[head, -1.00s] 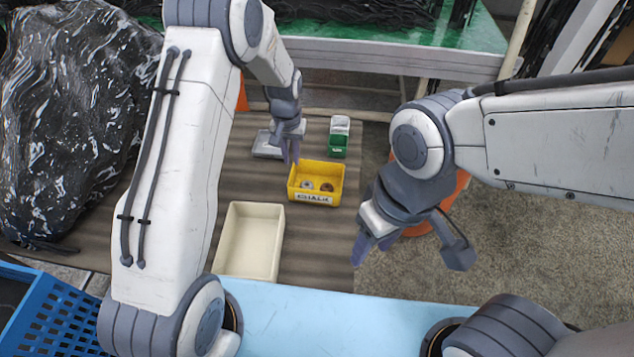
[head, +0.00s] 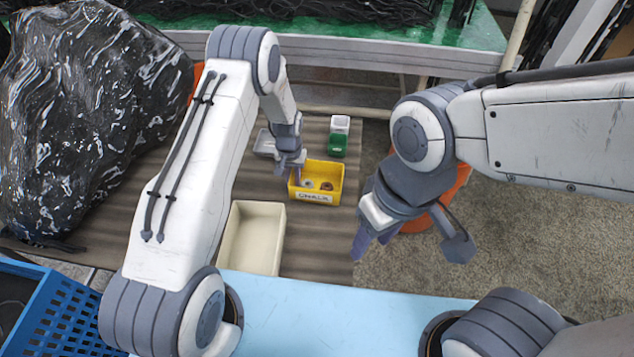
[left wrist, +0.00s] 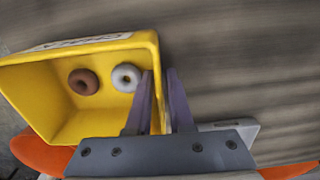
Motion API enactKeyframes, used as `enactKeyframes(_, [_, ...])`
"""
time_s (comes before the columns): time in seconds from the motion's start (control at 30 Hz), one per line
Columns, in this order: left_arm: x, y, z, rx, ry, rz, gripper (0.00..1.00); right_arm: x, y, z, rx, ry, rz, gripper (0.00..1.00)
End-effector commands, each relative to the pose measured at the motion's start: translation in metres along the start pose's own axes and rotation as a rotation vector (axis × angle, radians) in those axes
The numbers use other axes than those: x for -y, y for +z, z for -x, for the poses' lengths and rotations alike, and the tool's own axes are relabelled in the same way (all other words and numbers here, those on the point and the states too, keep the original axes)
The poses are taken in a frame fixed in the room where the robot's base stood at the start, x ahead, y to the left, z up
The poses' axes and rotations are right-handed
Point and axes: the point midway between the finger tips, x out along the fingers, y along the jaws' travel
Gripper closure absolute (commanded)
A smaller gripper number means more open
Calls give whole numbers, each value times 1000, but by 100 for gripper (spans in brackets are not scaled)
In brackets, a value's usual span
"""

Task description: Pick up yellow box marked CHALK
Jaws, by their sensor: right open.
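The yellow box (head: 318,188) marked CHALK stands on the brown ribbed surface, label toward me. A brown ring and a pale ring lie in it; the left wrist view shows the box (left wrist: 100,116) large and both rings. My left gripper (head: 293,170) is at the box's left wall. In the left wrist view its fingers (left wrist: 160,90) are close together astride that wall, one inside the box and one outside. Contact on the outer face is hard to see. My right gripper (head: 410,250) is open and empty, right of the box and nearer to me.
A cream tray (head: 253,205) stands nearer to me, left of the box. A green container (head: 338,144) stands behind the box, and a grey item (head: 264,144) lies behind left. A black bag (head: 85,120) fills the left. An orange bucket (head: 440,205) stands behind my right gripper.

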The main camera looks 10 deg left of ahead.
Motion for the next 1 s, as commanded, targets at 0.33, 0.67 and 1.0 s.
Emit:
enactKeyframes(0.33, [0, 0, 0, 0, 0, 0, 100, 0, 0, 0, 0, 0, 0, 50])
enactKeyframes(0.67, [0, 0, 1, 0, 0, 0, 100, 0, 0, 0, 0, 0, 0, 50])
enactKeyframes(1.0, [0, 0, 1, 0, 0, 0, 100, 0, 0, 0, 0, 0, 0, 50])
